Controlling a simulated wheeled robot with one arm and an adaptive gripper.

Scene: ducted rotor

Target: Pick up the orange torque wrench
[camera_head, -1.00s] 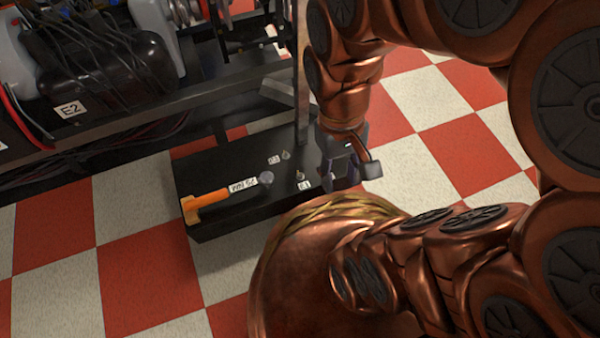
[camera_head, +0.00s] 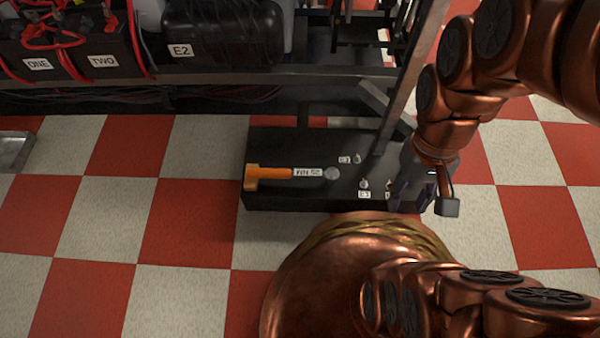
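The orange torque wrench (camera_head: 272,174) lies flat on a low black platform (camera_head: 300,198). Its orange end points left, and a white label reading in NM sits on its middle. A grey round end (camera_head: 332,173) is at its right. My gripper (camera_head: 409,197) points down over the right end of the platform, to the right of the wrench and apart from it. Its dark fingers look spread, with nothing seen between them. The fingertips are small and dark against the platform.
Small labelled posts (camera_head: 364,184) stand on the platform between wrench and gripper. A slanted metal upright (camera_head: 412,75) rises behind it. A black rack with machinery marked E2 (camera_head: 222,35) runs along the back. A grey tray (camera_head: 15,150) lies far left. The checkered floor left of the platform is clear.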

